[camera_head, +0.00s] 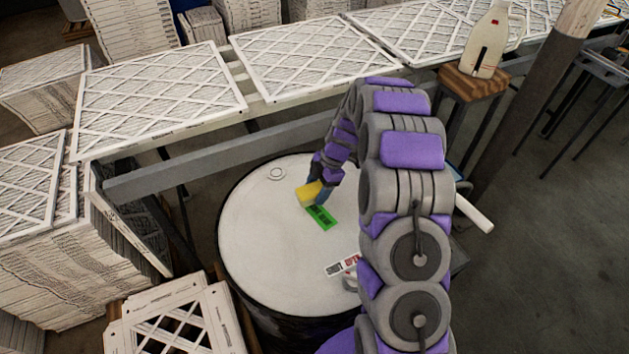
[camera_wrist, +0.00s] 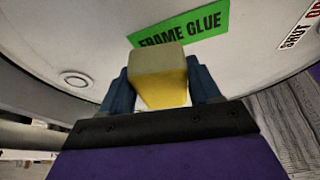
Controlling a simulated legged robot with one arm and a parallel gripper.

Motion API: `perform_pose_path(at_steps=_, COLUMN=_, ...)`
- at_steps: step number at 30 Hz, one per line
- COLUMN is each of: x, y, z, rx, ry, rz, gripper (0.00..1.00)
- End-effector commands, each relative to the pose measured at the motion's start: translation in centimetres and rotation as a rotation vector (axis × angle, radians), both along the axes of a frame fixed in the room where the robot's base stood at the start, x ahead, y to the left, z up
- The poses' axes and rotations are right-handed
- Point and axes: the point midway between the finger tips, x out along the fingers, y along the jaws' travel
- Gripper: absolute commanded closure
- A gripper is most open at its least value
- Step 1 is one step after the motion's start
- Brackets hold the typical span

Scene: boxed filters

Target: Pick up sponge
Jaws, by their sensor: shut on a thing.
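The yellow sponge (camera_head: 309,193) is at the end of my arm over the white drum lid in the head view. In the wrist view the sponge (camera_wrist: 160,78) sits between the two dark blue fingers of my gripper (camera_wrist: 162,88), which is shut on it. My gripper (camera_head: 316,184) is partly hidden behind the sponge and my arm in the head view. The sponge is beside a green label reading FRAME GLUE (camera_wrist: 185,27) on the lid. I cannot tell whether the sponge touches the lid.
The drum (camera_head: 255,240) has a round cap and a red and white label. A long rack with white lattice filters (camera_head: 310,57) runs behind it. Stacks of filters (camera_head: 65,235) stand at left. A white jug (camera_head: 492,42) stands on a wooden stool (camera_head: 472,84) at right.

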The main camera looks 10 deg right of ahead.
Motion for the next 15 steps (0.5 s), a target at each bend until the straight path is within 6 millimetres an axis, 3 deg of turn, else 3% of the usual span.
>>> perform_pose_path(at_steps=9, x=-3.4, y=0.0, z=0.4, rx=0.002, ry=0.003, rz=0.000, gripper=0.71)
perform_pose_path(at_steps=15, x=-4.6, y=0.0, z=0.4, rx=-0.001, ry=0.000, rz=-0.001, gripper=0.71)
